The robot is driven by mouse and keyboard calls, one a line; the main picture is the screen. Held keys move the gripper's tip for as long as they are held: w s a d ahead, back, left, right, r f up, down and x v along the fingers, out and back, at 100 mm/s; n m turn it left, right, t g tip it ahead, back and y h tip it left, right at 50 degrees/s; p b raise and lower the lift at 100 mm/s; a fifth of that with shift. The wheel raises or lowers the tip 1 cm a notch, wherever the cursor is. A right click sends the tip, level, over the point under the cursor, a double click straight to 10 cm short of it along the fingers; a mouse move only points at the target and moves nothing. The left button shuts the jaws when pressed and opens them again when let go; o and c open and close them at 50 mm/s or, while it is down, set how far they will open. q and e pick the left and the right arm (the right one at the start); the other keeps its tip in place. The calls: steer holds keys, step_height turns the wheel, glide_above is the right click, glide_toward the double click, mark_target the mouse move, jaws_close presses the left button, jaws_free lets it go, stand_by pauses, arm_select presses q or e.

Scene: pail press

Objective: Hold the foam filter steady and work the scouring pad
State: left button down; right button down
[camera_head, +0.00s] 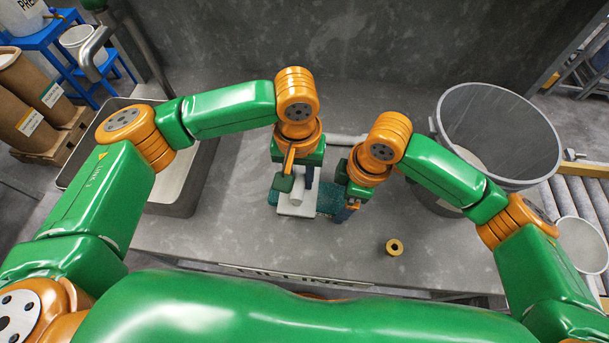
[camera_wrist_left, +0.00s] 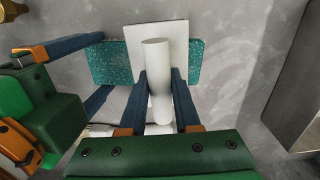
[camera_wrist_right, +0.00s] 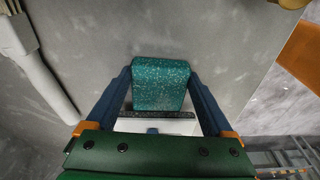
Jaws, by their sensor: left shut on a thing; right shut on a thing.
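The foam filter, a teal speckled block (camera_head: 328,201), lies flat on the grey worktop; it also shows in the left wrist view (camera_wrist_left: 109,63) and the right wrist view (camera_wrist_right: 160,84). My right gripper (camera_head: 347,207) is shut on its right end, one finger along each side. The scouring pad, a white plate (camera_wrist_left: 176,33) with an upright white cylindrical handle (camera_wrist_left: 157,62), sits on top of the filter. My left gripper (camera_wrist_left: 164,98) is shut on that handle from above. A dark layer (camera_wrist_right: 155,115) shows under the plate's edge. The contact beneath the plate is hidden.
A deep grey basin (camera_head: 180,205) stands at left and a large grey pail (camera_head: 490,125) at right, near a roller conveyor (camera_head: 585,200). A brass ring (camera_head: 394,247) lies front right of the grippers. A white pipe (camera_head: 346,140) lies behind them. The worktop around the ring is clear.

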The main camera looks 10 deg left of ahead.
arm_select(q)
steer(key=shift+a, duration=0.4)
step_height(320, 180, up, 4)
steer(key=shift+r, duration=0.1)
stand_by(0.5)
steer(key=shift+a+f, duration=0.1)
steer(key=shift+f, duration=1.2)
steer(key=shift+f, duration=0.8)
steer(key=shift+r, duration=0.1)
